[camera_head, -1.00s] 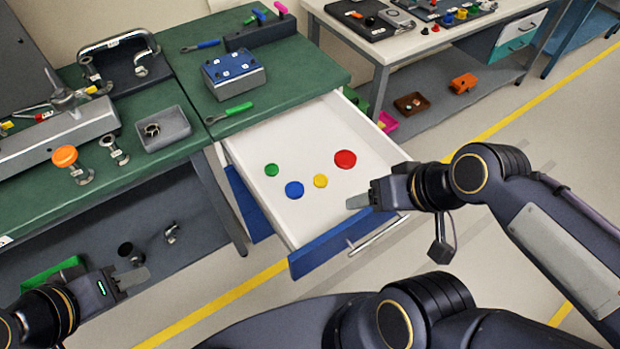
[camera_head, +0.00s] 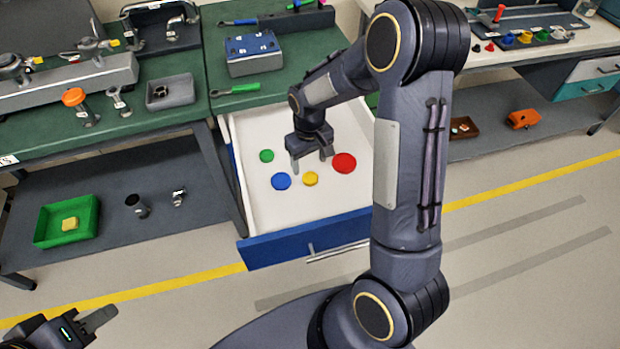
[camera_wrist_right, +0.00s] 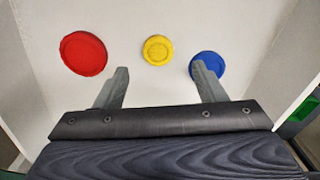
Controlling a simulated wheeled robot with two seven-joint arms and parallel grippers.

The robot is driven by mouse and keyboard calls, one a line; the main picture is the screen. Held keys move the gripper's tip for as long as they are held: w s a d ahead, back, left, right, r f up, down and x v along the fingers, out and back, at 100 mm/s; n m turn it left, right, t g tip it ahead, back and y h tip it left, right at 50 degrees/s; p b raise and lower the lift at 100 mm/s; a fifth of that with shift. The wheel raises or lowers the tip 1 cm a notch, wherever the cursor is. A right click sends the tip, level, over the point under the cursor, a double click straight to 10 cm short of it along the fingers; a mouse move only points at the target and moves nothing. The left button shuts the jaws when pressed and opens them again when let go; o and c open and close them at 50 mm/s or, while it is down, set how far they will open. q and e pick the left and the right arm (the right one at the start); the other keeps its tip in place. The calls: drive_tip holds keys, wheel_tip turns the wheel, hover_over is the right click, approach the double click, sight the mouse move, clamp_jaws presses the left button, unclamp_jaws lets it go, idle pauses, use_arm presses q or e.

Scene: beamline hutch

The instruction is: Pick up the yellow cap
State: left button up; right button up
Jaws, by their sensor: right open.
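The yellow cap (camera_head: 310,178) lies flat in the open white drawer (camera_head: 335,205), between the blue cap (camera_head: 281,181) and the red cap (camera_head: 344,163). My right gripper (camera_head: 311,163) is open and empty over the drawer, close to the yellow cap. In the right wrist view the yellow cap (camera_wrist_right: 157,50) shows beyond and between the spread fingers of my right gripper (camera_wrist_right: 163,80); the blue cap (camera_wrist_right: 207,66) is partly behind one finger. My left gripper (camera_head: 98,319) is at the lower left, far from the drawer; its jaw state is unclear.
A green cap (camera_head: 267,156) also lies in the drawer. The drawer walls and blue front (camera_head: 300,240) surround the caps. The green bench top (camera_head: 215,100) is behind the drawer, with a blue box (camera_head: 252,50) on it. A green tray (camera_head: 66,222) sits on the lower shelf.

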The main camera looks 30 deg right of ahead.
sight(311, 177)
wheel_tip(311, 177, down, 6)
drive_tip(key=shift+d+f+p, duration=0.1)
drive_tip(key=shift+d+p, duration=0.05)
drive_tip(key=shift+p, duration=0.25)
drive_tip(key=c, duration=1)
